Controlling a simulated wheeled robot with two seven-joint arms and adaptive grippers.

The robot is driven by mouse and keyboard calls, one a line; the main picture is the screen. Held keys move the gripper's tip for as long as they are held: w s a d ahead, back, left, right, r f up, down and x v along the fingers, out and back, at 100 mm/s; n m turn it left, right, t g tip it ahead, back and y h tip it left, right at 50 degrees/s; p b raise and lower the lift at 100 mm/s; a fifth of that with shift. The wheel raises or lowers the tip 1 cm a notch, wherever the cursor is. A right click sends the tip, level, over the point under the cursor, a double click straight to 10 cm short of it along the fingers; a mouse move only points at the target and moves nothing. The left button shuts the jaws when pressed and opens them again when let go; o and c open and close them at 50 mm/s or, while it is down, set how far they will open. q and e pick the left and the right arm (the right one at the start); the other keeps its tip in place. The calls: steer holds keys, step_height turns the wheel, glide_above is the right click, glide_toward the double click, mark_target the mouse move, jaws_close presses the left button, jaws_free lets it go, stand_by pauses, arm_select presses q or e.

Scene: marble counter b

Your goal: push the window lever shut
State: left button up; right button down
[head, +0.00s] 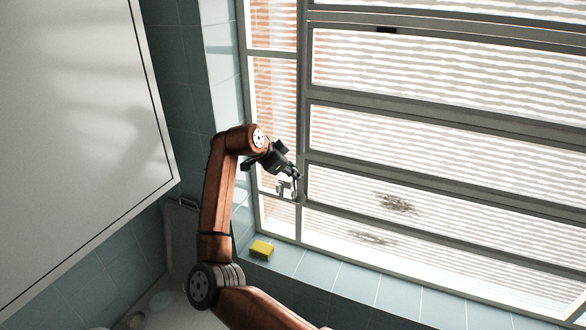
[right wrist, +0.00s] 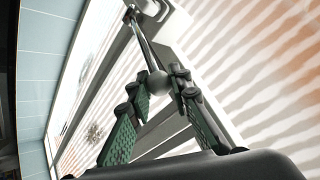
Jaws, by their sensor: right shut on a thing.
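The window lever (right wrist: 146,52) is a thin metal rod with a round pale knob (right wrist: 158,82) at its end, seen in the right wrist view. It runs up to a mount on the window frame. My right gripper (right wrist: 157,88) has its two green-padded fingers on either side of the knob and is shut on it. In the head view my right gripper (head: 290,184) is at the window's left upright, where the lever (head: 297,189) shows only small and partly hidden. My left gripper is not in view.
The louvred window (head: 430,125) fills the right, with grey horizontal bars. A yellow sponge (head: 261,249) lies on the tiled sill below my arm. A large white panel (head: 75,120) is at the left. The tiled sill right of the sponge is clear.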

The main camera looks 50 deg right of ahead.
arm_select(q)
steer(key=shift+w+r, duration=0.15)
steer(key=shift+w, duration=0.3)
arm_select(e)
steer(key=shift+r, duration=0.1)
steer(key=c, duration=1.7)
jaws_free()
steer(key=shift+c, duration=0.2)
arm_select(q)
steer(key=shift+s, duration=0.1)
arm_select(e)
steer(key=v, duration=1.2)
steer(key=shift+w, duration=0.1)
